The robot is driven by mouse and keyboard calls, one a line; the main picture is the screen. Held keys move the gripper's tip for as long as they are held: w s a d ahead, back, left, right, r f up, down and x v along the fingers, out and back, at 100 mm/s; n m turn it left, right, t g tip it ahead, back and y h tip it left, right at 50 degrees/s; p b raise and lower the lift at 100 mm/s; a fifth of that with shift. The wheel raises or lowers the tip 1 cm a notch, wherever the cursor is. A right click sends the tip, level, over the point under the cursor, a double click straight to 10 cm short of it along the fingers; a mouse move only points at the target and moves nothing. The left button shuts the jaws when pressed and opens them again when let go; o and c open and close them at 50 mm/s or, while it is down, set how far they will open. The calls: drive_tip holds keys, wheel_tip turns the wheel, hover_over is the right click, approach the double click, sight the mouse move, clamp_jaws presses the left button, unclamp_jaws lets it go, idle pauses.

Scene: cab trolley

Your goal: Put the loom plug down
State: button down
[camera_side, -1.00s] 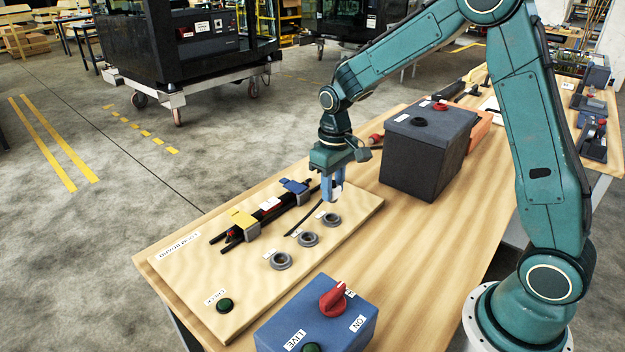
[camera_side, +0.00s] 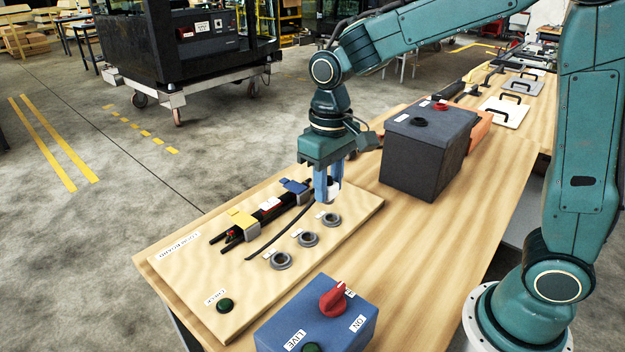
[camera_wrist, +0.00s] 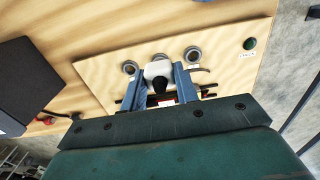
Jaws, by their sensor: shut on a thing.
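My gripper (camera_side: 328,196) is over the far end of the loom board (camera_side: 190,285), its blue fingers pointing down. It is shut on the loom plug (camera_wrist: 158,70), a pale block with a dark cable end that shows between the fingers in the wrist view. A black cable (camera_side: 275,240) runs from near the gripper across the board. Grey ring sockets, such as the far one (camera_side: 331,220), the middle one (camera_side: 307,240) and the near one (camera_side: 281,261), stand in a row beside the gripper. I cannot tell whether the plug touches the board.
A black loom bundle with yellow (camera_side: 243,219) and blue (camera_side: 295,187) clips lies along the board's left side. A dark grey box (camera_side: 425,155) stands behind right. A blue switch box (camera_side: 318,318) with a red knob is in front. A green button (camera_side: 225,305) sits near the board's front.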

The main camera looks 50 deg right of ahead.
sight(339, 184)
drive_tip(key=s+a+r, duration=0.2)
drive_tip(key=s, duration=0.1)
drive_tip(key=s+a+r, duration=0.1)
drive_tip(key=s, duration=0.1)
drive_tip(key=shift+a+r, duration=0.35)
drive_tip(key=shift+f, duration=0.1)
wheel_tip(339, 184, down, 16)
drive_tip(key=shift+w, duration=0.1)
drive_tip(key=shift+f, duration=1.9)
drive_tip(key=shift+f, duration=0.1)
drive_tip(key=c, duration=1.1)
unclamp_jaws()
drive_tip(key=shift+o, duration=0.2)
